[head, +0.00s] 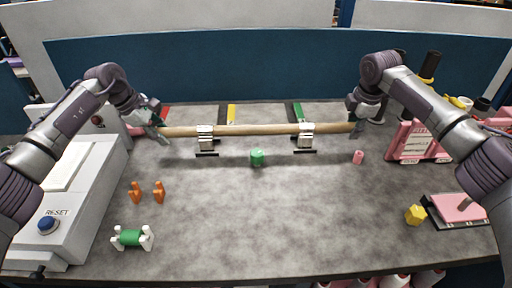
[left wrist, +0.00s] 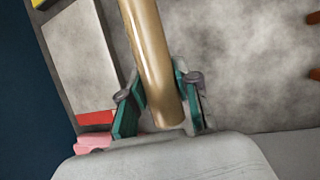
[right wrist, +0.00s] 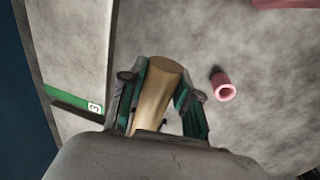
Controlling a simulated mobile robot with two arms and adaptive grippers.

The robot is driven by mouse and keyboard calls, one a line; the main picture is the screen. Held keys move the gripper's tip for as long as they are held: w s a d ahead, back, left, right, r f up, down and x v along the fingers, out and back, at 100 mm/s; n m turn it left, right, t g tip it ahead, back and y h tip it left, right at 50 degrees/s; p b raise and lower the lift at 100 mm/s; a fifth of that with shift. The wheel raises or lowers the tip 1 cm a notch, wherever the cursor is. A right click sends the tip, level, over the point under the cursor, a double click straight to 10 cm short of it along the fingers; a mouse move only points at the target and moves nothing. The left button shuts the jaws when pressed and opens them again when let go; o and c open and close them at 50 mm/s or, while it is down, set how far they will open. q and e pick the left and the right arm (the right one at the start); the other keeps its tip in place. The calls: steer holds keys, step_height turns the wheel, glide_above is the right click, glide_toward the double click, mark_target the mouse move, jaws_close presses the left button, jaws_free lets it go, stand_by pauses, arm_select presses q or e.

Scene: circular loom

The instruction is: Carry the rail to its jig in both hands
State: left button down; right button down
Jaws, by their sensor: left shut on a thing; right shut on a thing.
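The rail is a long light-brown wooden rod (head: 255,130) lying level from left to right across the back half of the table. The jig appears as two metal brackets, a left one (head: 206,140) and a right one (head: 305,138), on black bases. The rail crosses at the brackets' tops; I cannot tell whether it rests in them or is just above. My left gripper (head: 160,129) is shut on the rail's left end, also seen in the left wrist view (left wrist: 158,100). My right gripper (head: 356,124) is shut on its right end, also in the right wrist view (right wrist: 160,100).
A green cylinder (head: 257,157) and a pink tube (head: 358,157) stand in front of the rail. A pink rack (head: 415,142) is right. The front middle is clear.

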arm_select(q)
steer(key=shift+f, duration=0.15)
arm_select(e)
steer(key=shift+f, duration=0.15)
arm_select(q)
steer(key=c, duration=0.8)
jaws_free()
steer(key=shift+s, duration=0.15)
steer(key=shift+c, duration=0.2)
arm_select(e)
steer(key=c, duration=0.8)
jaws_free()
steer(key=shift+s, duration=0.15)
steer(key=shift+r, duration=0.25)
arm_select(q)
steer(key=v, duration=1.2)
arm_select(e)
steer(key=r, duration=0.3)
steer(key=s+r, duration=0.1)
steer(key=r, duration=0.3)
steer(key=s+r, duration=0.1)
steer(key=r, duration=0.3)
steer(key=shift+s+r, duration=0.15)
